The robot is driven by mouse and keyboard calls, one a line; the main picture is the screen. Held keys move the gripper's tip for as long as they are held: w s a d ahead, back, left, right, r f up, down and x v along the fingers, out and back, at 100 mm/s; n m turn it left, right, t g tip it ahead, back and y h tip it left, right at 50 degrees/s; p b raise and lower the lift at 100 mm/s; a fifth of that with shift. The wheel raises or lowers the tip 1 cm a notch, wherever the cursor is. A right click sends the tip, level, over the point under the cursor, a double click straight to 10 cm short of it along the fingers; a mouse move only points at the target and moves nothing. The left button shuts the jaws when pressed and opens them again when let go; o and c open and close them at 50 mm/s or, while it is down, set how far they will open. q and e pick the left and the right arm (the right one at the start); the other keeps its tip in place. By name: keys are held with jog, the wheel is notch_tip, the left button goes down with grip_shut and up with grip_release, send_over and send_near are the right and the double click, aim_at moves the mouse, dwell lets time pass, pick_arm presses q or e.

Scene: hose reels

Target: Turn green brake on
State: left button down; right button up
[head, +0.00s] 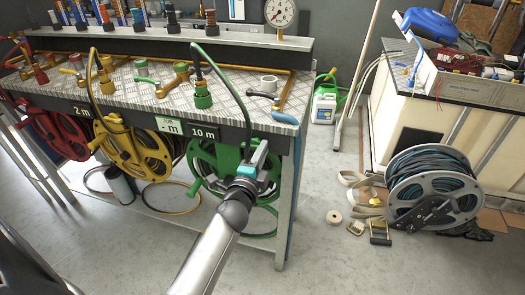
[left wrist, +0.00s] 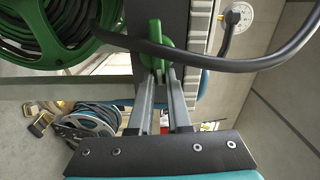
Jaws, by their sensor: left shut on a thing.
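The green hose reel (head: 207,160) hangs under the bench edge below the "10 m" label (head: 203,134). My left gripper (head: 262,152) is at the right side of this reel. In the left wrist view its two fingers (left wrist: 157,75) are shut on a green lever, the green brake (left wrist: 156,38). In the head view the gripper hides this lever. The reel with its dark hose shows at the upper left of the left wrist view (left wrist: 68,48). A dark hose (left wrist: 235,62) crosses just in front of the fingertips. My right gripper is not in view.
A yellow reel (head: 135,155) and a red reel (head: 65,135) hang further left. A gauge (head: 281,12) stands above the bench (head: 140,68).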

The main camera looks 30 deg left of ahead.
pick_arm(q)
jog(key=shift+s+a+f+m, duration=0.15)
jog(key=shift+a+f+m, duration=0.2)
jog(key=shift+a, duration=0.1)
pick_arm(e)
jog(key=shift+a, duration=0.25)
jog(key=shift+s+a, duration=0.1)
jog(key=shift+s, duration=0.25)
pick_arm(q)
jog(key=shift+r, duration=0.1)
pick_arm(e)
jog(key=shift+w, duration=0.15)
pick_arm(q)
jog(key=c, duration=0.8)
grip_release()
jog(key=shift+a, duration=0.1)
jog(key=shift+o, duration=0.9)
jog(key=shift+r, duration=0.1)
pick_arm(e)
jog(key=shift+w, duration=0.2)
pick_arm(q)
jog(key=shift+d, duration=0.2)
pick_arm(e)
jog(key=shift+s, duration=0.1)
